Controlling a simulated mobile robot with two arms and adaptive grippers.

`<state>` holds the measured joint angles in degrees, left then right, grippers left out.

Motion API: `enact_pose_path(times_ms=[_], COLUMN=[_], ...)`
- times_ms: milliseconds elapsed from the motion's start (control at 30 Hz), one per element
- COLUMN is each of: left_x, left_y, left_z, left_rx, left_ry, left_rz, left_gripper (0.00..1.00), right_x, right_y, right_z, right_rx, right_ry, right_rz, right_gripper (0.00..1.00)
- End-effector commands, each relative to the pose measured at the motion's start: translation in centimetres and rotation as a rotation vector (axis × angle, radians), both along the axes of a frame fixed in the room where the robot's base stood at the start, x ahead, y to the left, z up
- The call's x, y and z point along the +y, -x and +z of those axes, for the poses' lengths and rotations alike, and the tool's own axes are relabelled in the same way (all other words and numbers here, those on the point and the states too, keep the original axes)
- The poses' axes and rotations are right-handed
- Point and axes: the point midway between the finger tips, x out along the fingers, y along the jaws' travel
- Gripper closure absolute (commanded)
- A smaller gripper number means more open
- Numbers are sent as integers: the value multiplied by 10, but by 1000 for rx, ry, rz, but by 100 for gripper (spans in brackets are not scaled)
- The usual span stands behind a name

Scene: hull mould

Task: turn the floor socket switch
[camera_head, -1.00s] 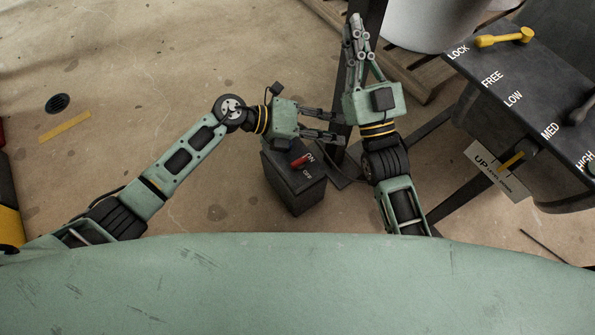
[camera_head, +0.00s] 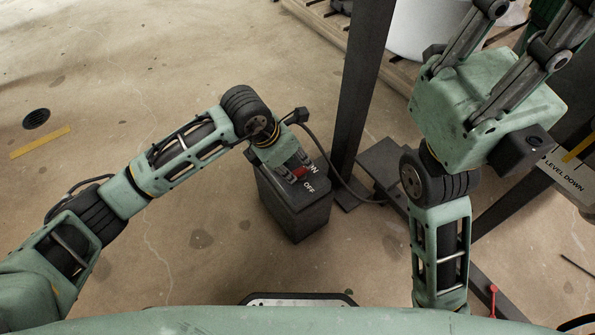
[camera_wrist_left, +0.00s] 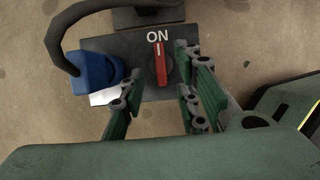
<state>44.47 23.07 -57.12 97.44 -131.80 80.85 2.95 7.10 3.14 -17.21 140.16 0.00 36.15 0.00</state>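The floor socket (camera_head: 296,215) is a dark box on the floor, with ON and OFF lettering on top. Its red switch (camera_head: 299,172) also shows in the left wrist view (camera_wrist_left: 161,65), where its bar is upright and lines up with the word ON. My left gripper (camera_head: 291,163) is at the box top; in the wrist view its open fingers (camera_wrist_left: 158,100) stand on either side of the switch. Contact with it cannot be told. My right gripper (camera_head: 535,15) is raised at upper right, fingers apart and empty; its tips are cut off at the top edge.
A blue plug (camera_wrist_left: 95,70) with a dark cable sits beside the switch. A dark post (camera_head: 362,80) rises just behind the socket. A label reading LEVEL DOWN (camera_head: 568,178) is at the right.

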Motion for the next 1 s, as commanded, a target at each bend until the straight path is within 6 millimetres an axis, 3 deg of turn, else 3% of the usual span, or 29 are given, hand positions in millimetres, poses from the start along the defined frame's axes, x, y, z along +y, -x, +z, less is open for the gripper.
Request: enact_pose_path(times_ms=[33, 200, 633, 1000], left_x=[-4, -10, -13, -13], left_y=[-1, -7, -9, -9], left_z=[-14, -33, -39, -39], left_rx=[3, 1, 1, 1], left_ry=[2, 2, 2, 2], left_rz=[0, 0, 0, 0], left_gripper=[70, 70, 71, 100], right_x=[0, 1, 2, 2], right_y=[3, 9, 11, 11], right_z=[-2, 4, 10, 10], right_rx=[-18, -55, -70, -70], right_ry=[1, 3, 6, 6], right_rz=[-1, -3, -4, -4], right_gripper=[100, 100, 100, 100])
